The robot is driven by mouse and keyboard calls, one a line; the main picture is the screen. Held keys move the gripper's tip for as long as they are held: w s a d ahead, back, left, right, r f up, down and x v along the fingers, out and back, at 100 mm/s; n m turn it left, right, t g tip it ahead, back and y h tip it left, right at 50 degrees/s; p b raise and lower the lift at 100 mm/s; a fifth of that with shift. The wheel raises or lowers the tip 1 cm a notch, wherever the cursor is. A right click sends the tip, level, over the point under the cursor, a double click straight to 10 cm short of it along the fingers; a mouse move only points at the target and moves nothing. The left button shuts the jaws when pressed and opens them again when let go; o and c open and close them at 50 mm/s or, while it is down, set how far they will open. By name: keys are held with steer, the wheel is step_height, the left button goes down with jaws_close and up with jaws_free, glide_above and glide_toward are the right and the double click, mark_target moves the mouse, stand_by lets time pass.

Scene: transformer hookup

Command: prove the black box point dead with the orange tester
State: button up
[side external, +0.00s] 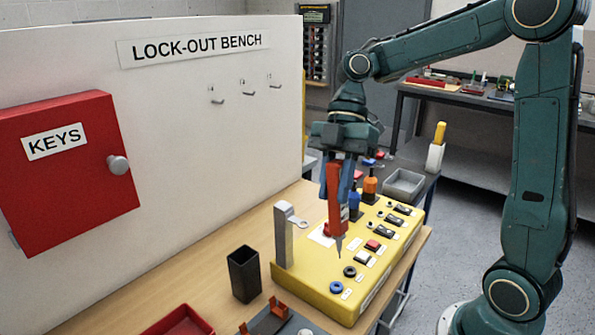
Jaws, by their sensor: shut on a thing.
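My gripper (336,182) points down and is shut on a red tester (337,205) with a thin metal tip. The tester hangs upright over the yellow box (318,284). Its tip is just up and left of the black box point (349,271) in the picture; I cannot tell how high it is above the box top. A blue box point (336,288) lies in front of the black one. An orange tool (370,187) with a black top stands behind the box, beside a blue one (354,204) partly hidden by the held tester.
A grey post (283,238) with a side arm rises at the box's left end. A black open cup (243,274) stands left of it. A red tray (180,321) and orange-and-grey pieces lie in front. A red key cabinet (68,170) hangs on the white panel. A grey bin (404,185) is behind.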

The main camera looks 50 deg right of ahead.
steer(key=shift+d+r, duration=0.3)
steer(key=shift+d, duration=0.55)
steer(key=shift+d+r, duration=0.35)
steer(key=shift+d, duration=0.5)
steer(key=shift+d+r, duration=0.3)
steer(key=shift+d, duration=0.55)
steer(key=shift+f, duration=0.15)
step_height(320, 180, down, 8)
steer(key=shift+r, duration=0.25)
steer(key=shift+f, duration=0.7)
stand_by(1.4)
steer(key=shift+r, duration=0.1)
